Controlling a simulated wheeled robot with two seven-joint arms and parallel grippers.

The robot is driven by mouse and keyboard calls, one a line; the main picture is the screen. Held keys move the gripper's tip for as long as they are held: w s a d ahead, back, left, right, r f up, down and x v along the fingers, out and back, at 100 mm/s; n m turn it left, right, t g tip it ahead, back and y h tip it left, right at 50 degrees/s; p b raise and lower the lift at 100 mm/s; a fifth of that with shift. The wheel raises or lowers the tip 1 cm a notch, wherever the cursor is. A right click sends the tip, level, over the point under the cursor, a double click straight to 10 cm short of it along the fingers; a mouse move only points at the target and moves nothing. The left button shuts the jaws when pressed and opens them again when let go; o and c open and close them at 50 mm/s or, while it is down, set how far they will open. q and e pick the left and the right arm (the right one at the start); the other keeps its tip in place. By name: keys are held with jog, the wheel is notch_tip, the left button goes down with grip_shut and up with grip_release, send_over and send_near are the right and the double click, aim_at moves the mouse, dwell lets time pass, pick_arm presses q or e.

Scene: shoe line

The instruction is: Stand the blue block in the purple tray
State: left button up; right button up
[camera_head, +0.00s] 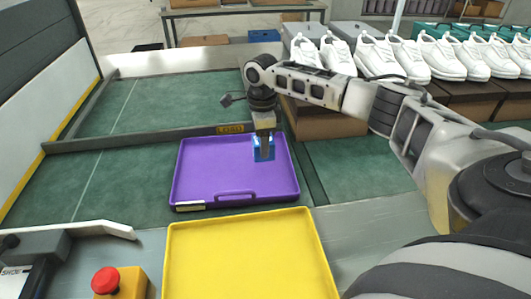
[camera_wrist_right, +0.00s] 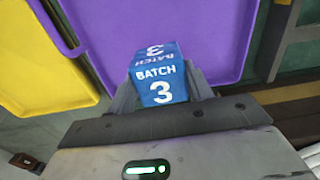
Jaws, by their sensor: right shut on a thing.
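The purple tray (camera_head: 205,170) lies flat on the green belt in the middle of the head view. The blue block (camera_head: 258,154) is at the tray's right part, between the fingers of my right gripper (camera_head: 264,150). In the right wrist view the blue block (camera_wrist_right: 160,85) shows "BATCH 3" on two faces, and the right gripper (camera_wrist_right: 162,95) is shut on it. The purple tray (camera_wrist_right: 110,40) shows behind the block there. I cannot tell whether the block touches the tray floor. My left gripper is not in view.
A yellow tray (camera_head: 250,260) lies in front of the purple one. A bar marked "LOAD" (camera_head: 230,129) runs behind it. White shoes (camera_head: 380,60) on boxes stand at the back right. A red button on a yellow box (camera_head: 118,282) is at the front left.

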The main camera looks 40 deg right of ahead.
jog(key=shift+w+d+f, duration=0.2)
jog(key=shift+d+f, duration=0.5)
jog(key=shift+f, duration=0.2)
jog(key=shift+d+f, duration=0.1)
jog(key=shift+f, duration=1.5)
jog(key=shift+f, duration=0.1)
jog(key=o, duration=1)
notch_tip(320, 180, up, 12)
jog(key=shift+r, duration=0.15)
